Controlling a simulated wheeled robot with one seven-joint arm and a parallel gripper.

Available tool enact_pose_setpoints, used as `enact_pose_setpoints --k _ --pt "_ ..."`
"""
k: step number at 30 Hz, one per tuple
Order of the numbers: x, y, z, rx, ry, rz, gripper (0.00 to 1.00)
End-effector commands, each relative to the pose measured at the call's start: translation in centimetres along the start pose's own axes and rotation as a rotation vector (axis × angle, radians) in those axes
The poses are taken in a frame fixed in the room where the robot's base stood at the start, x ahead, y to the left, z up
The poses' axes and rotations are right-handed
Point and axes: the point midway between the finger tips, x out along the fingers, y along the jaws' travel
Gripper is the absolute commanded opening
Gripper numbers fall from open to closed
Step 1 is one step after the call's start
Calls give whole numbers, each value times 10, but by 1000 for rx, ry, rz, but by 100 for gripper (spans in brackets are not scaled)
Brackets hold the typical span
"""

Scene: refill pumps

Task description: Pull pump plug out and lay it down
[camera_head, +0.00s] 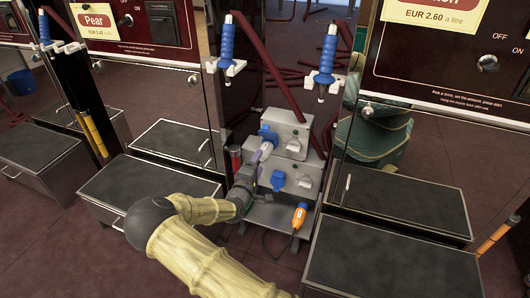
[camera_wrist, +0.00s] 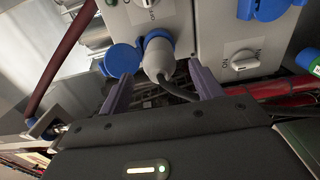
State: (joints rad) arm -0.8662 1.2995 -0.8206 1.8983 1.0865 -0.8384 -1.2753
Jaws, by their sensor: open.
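The pump plug (camera_wrist: 157,56) is a grey plug with a blue collar, seated in a socket on the upper grey box. Its dark cable hangs from its near end. A round blue lid (camera_wrist: 122,60) stands open to its left. My gripper (camera_wrist: 159,78) is open, with one purple finger on each side of the plug's near end; I cannot tell whether either touches it. In the head view my gripper (camera_head: 263,155) reaches up to the upper box (camera_head: 285,124), and the plug is mostly hidden there.
A lower box (camera_head: 307,169) has a blue-lidded socket and a switch. An orange-and-blue item (camera_head: 299,215) hangs in front of it. Blue nozzles (camera_head: 327,54) and dark red hoses flank the boxes. Black-topped cabinets (camera_head: 361,256) stand on both sides.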

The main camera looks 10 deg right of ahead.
Motion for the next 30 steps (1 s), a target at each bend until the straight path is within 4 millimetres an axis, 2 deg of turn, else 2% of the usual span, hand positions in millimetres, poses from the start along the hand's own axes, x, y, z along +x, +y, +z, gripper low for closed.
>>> enact_pose_setpoints --k 6,10,30 --pt "25 0 0 0 0 2 65" --pt "34 0 0 -1 -1 1 65" --pt "36 1 0 -1 0 1 65"
